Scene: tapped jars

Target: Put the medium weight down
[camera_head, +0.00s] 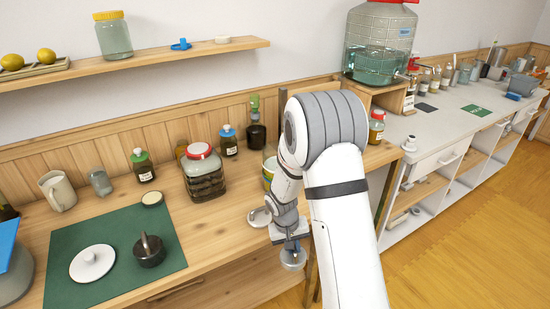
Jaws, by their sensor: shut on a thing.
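My gripper (291,241) points down near the front edge of the wooden counter, right of the green mat. It is shut on a round, grey, glassy piece, which I take to be the medium weight (293,261). The weight hangs just below the jaws, and my gripper hides its top. In this view it overlaps the counter's front edge; I cannot tell its height. A similar pale disc (260,217) lies on the counter just left of my gripper.
A red-lidded jar (204,178) and small bottles stand behind. My arm hides part of the counter. Bare wood (215,243) lies between mat and gripper.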

